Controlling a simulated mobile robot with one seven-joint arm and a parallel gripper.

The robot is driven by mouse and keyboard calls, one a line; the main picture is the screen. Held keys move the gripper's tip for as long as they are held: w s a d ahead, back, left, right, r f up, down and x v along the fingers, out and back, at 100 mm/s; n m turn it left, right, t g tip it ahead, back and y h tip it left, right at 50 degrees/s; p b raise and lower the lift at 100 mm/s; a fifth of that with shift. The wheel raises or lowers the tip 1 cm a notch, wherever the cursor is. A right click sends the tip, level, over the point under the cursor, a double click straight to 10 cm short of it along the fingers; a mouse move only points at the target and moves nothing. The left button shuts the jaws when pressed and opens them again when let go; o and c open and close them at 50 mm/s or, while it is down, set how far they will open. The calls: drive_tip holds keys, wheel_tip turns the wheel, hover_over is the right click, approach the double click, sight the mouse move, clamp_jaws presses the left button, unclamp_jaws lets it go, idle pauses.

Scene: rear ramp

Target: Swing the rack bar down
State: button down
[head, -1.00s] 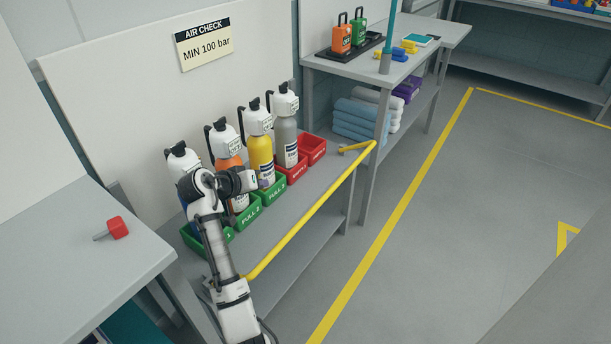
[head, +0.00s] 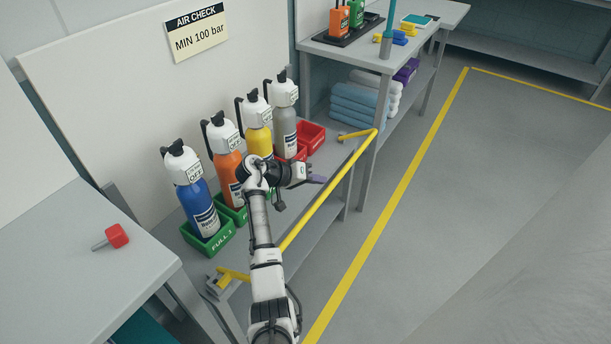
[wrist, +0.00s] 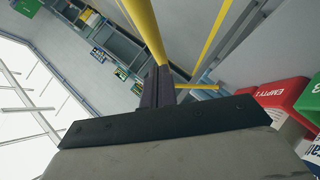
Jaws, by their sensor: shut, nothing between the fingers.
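The rack bar (head: 322,215) is a yellow bar running along the front of the bottle rack, with a short yellow arm at each end; my arm hides part of it near the left end. It stands at about the height of the bottle trays. My gripper (head: 318,179) is shut and empty, its dark fingertips on the rack side of the bar, very close to it. In the wrist view, the shut fingers (wrist: 158,86) point at the bar (wrist: 146,32), which passes just beyond their tips. I cannot tell whether they touch.
Blue, orange, yellow and grey bottles (head: 196,200) stand in green and red trays behind the bar. A side table (head: 70,260) with a red-headed item (head: 117,236) is at left. A shelf unit with folded towels (head: 357,105) stands beyond. The floor at right (head: 480,200) is clear.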

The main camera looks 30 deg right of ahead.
drive_tip(key=shift+d+f, duration=0.2)
drive_tip(key=shift+d, duration=0.2)
drive_tip(key=shift+s+f, duration=0.1)
drive_tip(key=s+d+f+m+t+y+b, duration=0.2)
drive_tip(key=s+f+m+t+y+b, duration=0.1)
drive_tip(key=f, duration=1)
drive_tip(key=shift+s+d+m+t+b, duration=0.15)
drive_tip(key=shift+s+m+t+b, duration=0.15)
drive_tip(key=shift+s+t+b, duration=0.65)
drive_tip(key=shift+s+f+t+p, duration=0.1)
drive_tip(key=shift+s+t+p, duration=0.2)
drive_tip(key=shift+s, duration=0.15)
